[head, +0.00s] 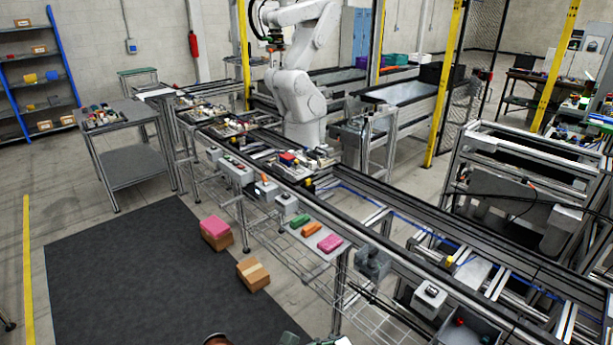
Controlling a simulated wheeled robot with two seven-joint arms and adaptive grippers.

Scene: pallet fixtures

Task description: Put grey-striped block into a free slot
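I cannot single out the grey-striped block at this distance. Pallet fixtures carrying small parts sit on the conveyor: one with a red and a blue part (290,160) near the middle, and others (229,127) further back. Another loaded fixture (102,118) lies on the grey side table (128,108) at left. The slots are too small to tell free from filled. A shelf on the conveyor's near side holds a green block (300,221), an orange block (311,229) and a pink block (330,243). Neither of my grippers is in view.
A dark mat (140,275) covers the floor in front of the conveyor (390,250). A pink-topped box (216,233) and a brown carton (253,274) stand on the floor near the conveyor. A white robot arm (297,90) stands behind it. The mat's middle is clear.

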